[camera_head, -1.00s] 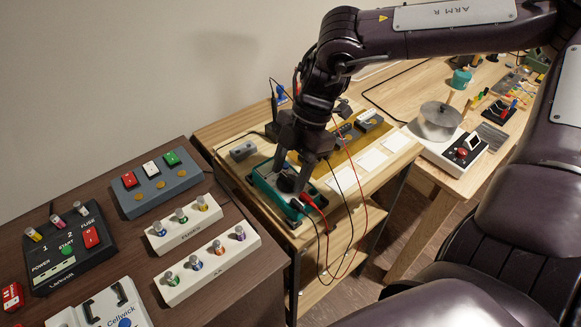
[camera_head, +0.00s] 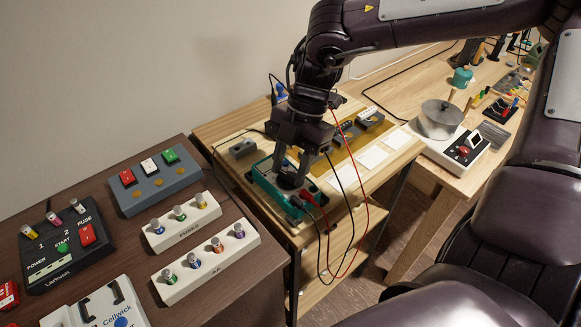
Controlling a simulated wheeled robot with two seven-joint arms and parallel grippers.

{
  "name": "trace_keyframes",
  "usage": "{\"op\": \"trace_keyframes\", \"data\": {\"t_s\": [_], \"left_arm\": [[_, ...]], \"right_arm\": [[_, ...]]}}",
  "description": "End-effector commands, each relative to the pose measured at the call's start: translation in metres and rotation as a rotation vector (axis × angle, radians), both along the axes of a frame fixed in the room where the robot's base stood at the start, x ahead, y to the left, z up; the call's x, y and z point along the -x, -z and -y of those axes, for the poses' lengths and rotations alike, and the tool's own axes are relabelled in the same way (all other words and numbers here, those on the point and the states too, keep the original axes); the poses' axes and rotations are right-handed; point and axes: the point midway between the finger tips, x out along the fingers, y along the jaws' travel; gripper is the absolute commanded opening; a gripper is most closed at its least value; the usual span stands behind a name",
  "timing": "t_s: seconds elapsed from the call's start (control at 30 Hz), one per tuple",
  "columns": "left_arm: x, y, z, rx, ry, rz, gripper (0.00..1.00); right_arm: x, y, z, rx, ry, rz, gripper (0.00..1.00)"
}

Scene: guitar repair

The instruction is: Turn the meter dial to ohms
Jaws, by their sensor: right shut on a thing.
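The teal meter (camera_head: 262,182) lies on the light wooden bench, with red and black leads plugged into its near right end. My right gripper (camera_head: 290,180) points down over the meter, its fingers shut on the dark round dial (camera_head: 287,182). The fingers hide most of the dial, and its pointer and markings cannot be read. My left gripper is not in view.
Red and black leads (camera_head: 352,205) loop over the bench's right edge. A yellow tray (camera_head: 345,148) with grey blocks lies behind the meter. A dark table (camera_head: 150,235) with fuse and battery holders (camera_head: 208,262) stands at the left.

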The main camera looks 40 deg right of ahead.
Motion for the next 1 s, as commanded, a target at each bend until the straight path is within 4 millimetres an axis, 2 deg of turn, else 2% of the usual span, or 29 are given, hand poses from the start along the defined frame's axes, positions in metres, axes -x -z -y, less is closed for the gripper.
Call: {"op": "trace_keyframes", "data": {"t_s": [0.2,0.53,1.0], "left_arm": [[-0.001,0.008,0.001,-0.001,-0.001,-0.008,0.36],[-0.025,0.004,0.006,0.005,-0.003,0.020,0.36],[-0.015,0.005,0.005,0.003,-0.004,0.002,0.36]], "right_arm": [[-0.001,0.002,0.000,0.004,-0.164,-0.001,0.18],[-0.002,0.001,-0.001,0.002,-0.343,-0.002,0.18],[-0.002,0.001,-0.001,-0.001,-0.404,0.000,0.18]]}}
